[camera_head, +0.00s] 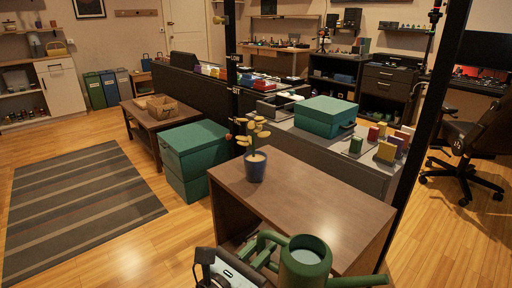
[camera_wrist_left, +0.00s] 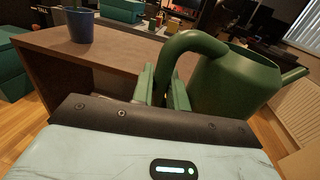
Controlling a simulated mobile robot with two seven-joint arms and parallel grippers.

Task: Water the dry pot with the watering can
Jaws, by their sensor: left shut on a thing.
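The green watering can (camera_head: 304,262) is at the bottom of the head view, in front of the brown table, with its spout pointing right. Its open top shows a pale grey-blue surface inside. My left gripper (camera_head: 262,250) is shut on the can's handle; the left wrist view shows the fingers (camera_wrist_left: 163,88) around the handle beside the can's body (camera_wrist_left: 235,85). A dark blue pot (camera_head: 255,167) with a plant of yellowish leaves (camera_head: 252,130) stands upright on the table's far left corner. The pot also shows in the left wrist view (camera_wrist_left: 80,25). My right gripper is not in view.
The brown table top (camera_head: 310,200) is bare apart from the pot. Green boxes (camera_head: 192,150) stand behind it at left. A grey counter with a green case (camera_head: 325,116) and small coloured blocks lies behind. Dark vertical posts (camera_head: 233,70) rise near the table. Floor at left is open.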

